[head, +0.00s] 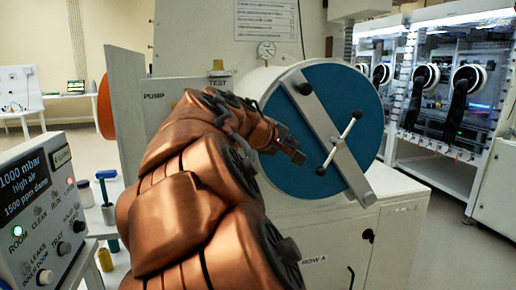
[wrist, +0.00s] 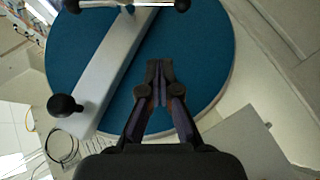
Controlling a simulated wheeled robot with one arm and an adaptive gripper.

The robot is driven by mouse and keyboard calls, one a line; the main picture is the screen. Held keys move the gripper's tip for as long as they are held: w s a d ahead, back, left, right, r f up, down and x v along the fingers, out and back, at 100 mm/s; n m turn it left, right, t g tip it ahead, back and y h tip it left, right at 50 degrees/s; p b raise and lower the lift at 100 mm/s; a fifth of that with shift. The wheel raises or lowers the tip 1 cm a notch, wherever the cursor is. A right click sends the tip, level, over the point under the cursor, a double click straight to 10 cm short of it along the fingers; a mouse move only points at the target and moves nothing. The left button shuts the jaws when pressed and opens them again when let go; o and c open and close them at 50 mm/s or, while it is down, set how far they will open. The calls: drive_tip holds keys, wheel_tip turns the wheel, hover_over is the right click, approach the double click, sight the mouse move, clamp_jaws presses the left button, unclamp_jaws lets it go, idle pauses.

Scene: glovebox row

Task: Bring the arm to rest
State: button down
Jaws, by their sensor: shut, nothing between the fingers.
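My copper-coloured arm reaches forward from the bottom of the head view. My gripper (head: 290,146) is at its end, in front of a round blue door. In the wrist view my gripper (wrist: 159,72) is shut with nothing between its fingertips, and the blue door (wrist: 205,45) lies behind it. The blue door (head: 300,110) carries a slanted grey bar (head: 325,130) with a white cross handle (head: 340,142) and a black knob (head: 305,88). In the wrist view the bar (wrist: 110,75) runs left of the fingers, apart from them.
A control panel (head: 38,205) with a lit display stands at the left, near small bottles (head: 105,260). The white cabinet (head: 400,235) is under the door. Gloveboxes with black gloves (head: 455,105) line the back right. Open floor (head: 440,240) shows at the right.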

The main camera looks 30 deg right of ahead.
drive_tip(key=s+a+f+m+g+y, duration=0.1)
drive_tip(key=s+a+f+y, duration=0.1)
drive_tip(key=s+f, duration=0.3)
drive_tip(key=s+a+f+g+y, duration=0.1)
drive_tip(key=s+a+f+y, duration=0.15)
drive_tip(key=f, duration=0.45)
drive_tip(key=s+a+f+g+y, duration=0.5)
drive_tip(key=s+a+f+y, duration=0.3)
drive_tip(key=s+a+f, duration=1.3)
wheel_tip(320, 180, up, 15)
drive_tip(key=t+p, duration=0.1)
drive_tip(key=p, duration=1.4)
drive_tip(key=shift+s+d+r+n, duration=0.15)
drive_tip(key=shift+s+r+n, duration=0.1)
drive_tip(key=shift+n, duration=0.15)
drive_tip(key=shift+f, duration=0.1)
